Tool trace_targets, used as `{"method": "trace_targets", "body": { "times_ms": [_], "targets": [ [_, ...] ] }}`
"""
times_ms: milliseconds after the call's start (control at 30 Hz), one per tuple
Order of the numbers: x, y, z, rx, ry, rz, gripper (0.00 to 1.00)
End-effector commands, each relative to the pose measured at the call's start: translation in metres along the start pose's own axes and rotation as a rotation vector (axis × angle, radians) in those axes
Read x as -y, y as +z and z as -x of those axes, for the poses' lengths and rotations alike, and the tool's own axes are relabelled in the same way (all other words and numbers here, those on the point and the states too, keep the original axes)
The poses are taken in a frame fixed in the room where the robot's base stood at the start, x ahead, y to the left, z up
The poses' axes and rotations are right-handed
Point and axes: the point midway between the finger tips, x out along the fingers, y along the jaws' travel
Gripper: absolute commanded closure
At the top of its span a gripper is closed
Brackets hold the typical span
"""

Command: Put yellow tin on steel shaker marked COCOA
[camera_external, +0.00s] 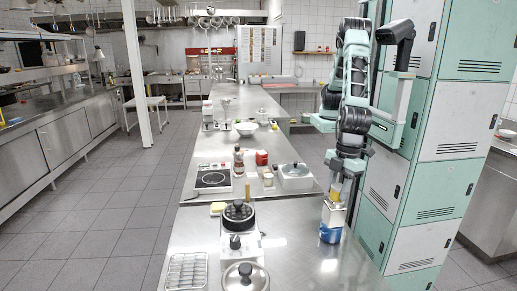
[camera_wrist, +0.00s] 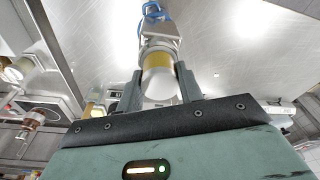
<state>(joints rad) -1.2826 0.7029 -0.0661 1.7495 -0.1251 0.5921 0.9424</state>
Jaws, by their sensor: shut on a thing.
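My gripper (camera_wrist: 160,88) is shut on the yellow tin (camera_wrist: 158,62), a pale cylinder with a yellow band held between the two fingers. In the external view the yellow tin (camera_external: 336,195) shows as a small yellow patch just under my gripper (camera_external: 340,186). Directly below it is a pale, steel-looking body (camera_external: 334,214), likely the steel shaker; no COCOA mark is readable. In the wrist view this steel body (camera_wrist: 160,28) lies just beyond the tin. I cannot tell whether the two touch.
A blue object (camera_external: 330,235) is at the foot of the stack on the steel counter (camera_external: 290,245). Green and white lockers (camera_external: 415,150) rise close on the right.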

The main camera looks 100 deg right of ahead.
Motion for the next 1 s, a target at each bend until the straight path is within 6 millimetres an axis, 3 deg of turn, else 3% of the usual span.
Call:
{"method": "trace_targets", "body": {
  "times_ms": [33, 100, 533, 1000],
  "targets": [
    [0.0, 0.0, -0.002, 0.0, 0.0, 0.0, 0.61],
    [0.0, 0.0, -0.001, 0.0, 0.0, 0.0, 0.42],
    [0.001, -0.001, 0.008, -0.001, -0.001, 0.0, 0.42],
    [0.001, -0.001, 0.099, -0.003, -0.004, 0.0, 0.42]
  ]
}}
